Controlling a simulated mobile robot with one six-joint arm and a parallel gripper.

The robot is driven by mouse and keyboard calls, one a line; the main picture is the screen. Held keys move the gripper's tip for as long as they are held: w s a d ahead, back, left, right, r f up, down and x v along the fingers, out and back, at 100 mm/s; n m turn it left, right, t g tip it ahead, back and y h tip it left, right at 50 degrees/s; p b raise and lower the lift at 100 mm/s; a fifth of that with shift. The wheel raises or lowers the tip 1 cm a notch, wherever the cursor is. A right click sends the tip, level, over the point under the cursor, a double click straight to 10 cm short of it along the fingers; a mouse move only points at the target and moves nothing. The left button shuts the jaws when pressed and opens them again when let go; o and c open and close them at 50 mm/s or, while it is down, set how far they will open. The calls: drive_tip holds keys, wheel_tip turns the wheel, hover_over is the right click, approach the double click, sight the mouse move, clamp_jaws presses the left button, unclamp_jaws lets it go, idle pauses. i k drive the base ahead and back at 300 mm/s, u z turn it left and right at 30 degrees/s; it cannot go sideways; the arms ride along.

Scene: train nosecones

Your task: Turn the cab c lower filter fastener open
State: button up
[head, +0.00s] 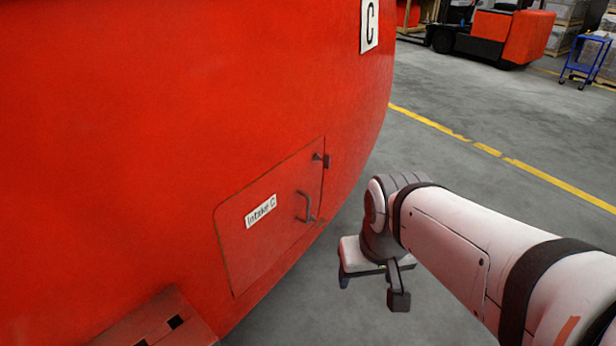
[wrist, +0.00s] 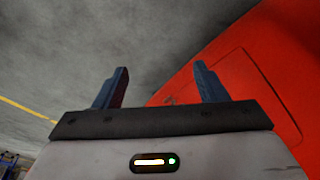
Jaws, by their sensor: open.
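The red cab C nosecone (head: 150,120) fills the left of the head view, with a "C" plate (head: 370,24) near its top right edge. Low on it, the "Intake C" hatch (head: 245,245) looks shut. It has a dark handle (head: 302,205) and a small dark latch or hinge piece (head: 322,160) above it. No filter or filter fastener can be made out. My gripper (head: 372,286) is open and empty, right of the hatch and apart from it. In the wrist view its two fingers (wrist: 160,88) are spread, with part of the red nosecone (wrist: 265,60) behind them to the right.
A red stepped block (head: 160,320) juts out at the bottom left of the nosecone. Grey floor with a yellow line (head: 480,147) lies open to the right. A forklift (head: 495,35) and a blue cart (head: 588,58) stand far back.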

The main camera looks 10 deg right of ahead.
sight(322, 221)
drive_tip(key=u, duration=2.3)
drive_tip(key=k, duration=1.45)
drive_tip(key=z, duration=1.8)
drive_tip(key=i, duration=1)
drive_tip(key=z, duration=0.05)
